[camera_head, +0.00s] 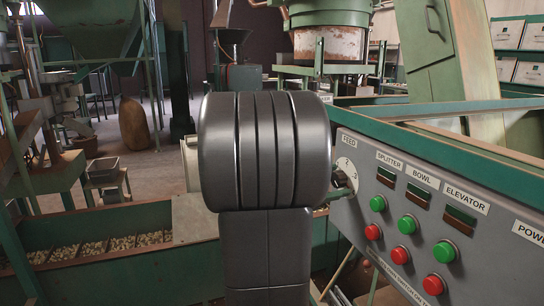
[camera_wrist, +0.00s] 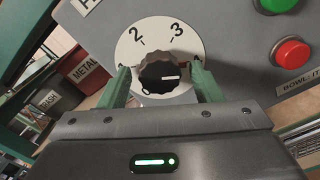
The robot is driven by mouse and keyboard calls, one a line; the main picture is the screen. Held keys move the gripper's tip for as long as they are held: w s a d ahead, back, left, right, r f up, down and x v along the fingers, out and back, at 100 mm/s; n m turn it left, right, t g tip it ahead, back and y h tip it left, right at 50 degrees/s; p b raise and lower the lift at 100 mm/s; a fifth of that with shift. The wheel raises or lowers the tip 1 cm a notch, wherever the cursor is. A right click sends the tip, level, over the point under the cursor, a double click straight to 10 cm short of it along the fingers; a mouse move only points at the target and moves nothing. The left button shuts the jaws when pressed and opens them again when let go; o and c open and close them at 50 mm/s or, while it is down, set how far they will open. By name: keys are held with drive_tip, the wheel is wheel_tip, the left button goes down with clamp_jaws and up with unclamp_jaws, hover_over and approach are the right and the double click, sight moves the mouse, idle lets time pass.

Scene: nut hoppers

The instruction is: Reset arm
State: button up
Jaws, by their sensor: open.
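The feed dial is a white round plate (camera_wrist: 142,52) with a black ribbed knob (camera_wrist: 163,70) on the grey control panel. The numbers 2 and 3 show at its top; its sides are partly hidden by my fingers. A white mark on the knob points right. My gripper (camera_wrist: 160,67) is open, with one green finger on each side of the knob. Gaps show between fingers and knob. In the head view the dial plate (camera_head: 347,167) shows at the panel's left under the FEED label, and my dark arm hides most of my gripper.
Green and red buttons (camera_head: 404,224) in pairs sit right of the dial on the panel (camera_head: 460,200). A long bin of nuts (camera_head: 95,248) is at lower left. Bins labelled METAL (camera_wrist: 88,70) and TRASH (camera_wrist: 52,97) stand beyond the panel.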

drive_tip(key=shift+n+p, duration=3)
drive_tip(key=shift+p, duration=0.1)
drive_tip(key=shift+s+f, duration=0.1)
